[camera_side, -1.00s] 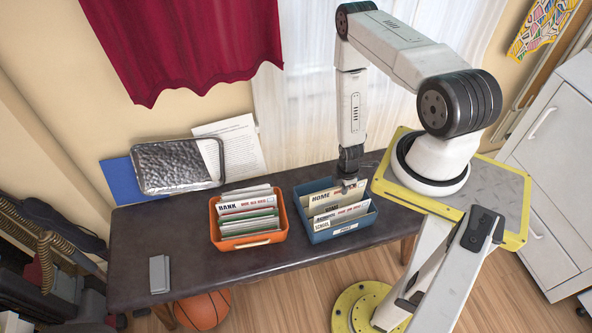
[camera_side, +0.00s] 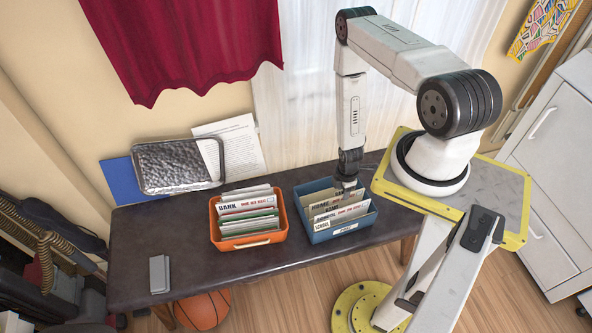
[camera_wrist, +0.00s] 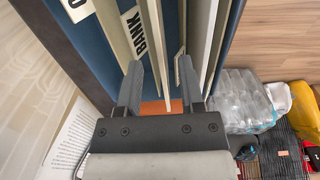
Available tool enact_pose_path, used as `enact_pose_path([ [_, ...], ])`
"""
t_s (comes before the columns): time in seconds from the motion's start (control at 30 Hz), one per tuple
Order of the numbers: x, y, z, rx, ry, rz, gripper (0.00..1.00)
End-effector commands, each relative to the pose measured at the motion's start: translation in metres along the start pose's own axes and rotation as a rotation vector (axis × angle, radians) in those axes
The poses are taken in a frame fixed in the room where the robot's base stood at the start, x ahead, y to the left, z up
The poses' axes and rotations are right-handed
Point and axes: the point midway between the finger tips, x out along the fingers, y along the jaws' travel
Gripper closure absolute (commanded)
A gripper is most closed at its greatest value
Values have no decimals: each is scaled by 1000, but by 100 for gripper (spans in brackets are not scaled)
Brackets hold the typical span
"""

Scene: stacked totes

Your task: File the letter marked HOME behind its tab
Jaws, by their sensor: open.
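My gripper (camera_side: 347,184) reaches down into the back of the blue tote (camera_side: 318,236). In the wrist view its two fingers (camera_wrist: 160,88) are open, apart on either side of upright cards and paper edges. The tote holds several upright cards with printed labels; one is SCHOOL (camera_side: 322,225) at the front. The label HOME is too small and partly covered to place surely now, so I cannot tell which slot its letter stands in. In the wrist view a tab marked BANK (camera_wrist: 134,32) stands by the left finger.
An orange tote (camera_side: 252,241) with several letters, one marked BANK (camera_side: 146,0), stands left of the blue one. A metal tray (camera_side: 172,168) leans at the back left. A small grey block (camera_side: 159,274) lies front left.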

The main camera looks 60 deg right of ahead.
Motion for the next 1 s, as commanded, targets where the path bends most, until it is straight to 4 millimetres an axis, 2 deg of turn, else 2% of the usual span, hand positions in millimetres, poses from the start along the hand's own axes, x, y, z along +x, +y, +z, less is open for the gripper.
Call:
enact_pose_path([
  [0.37,-11,1,0,0,0,1,51],
  [1.0,-71,1,0,0,0,1,51],
])
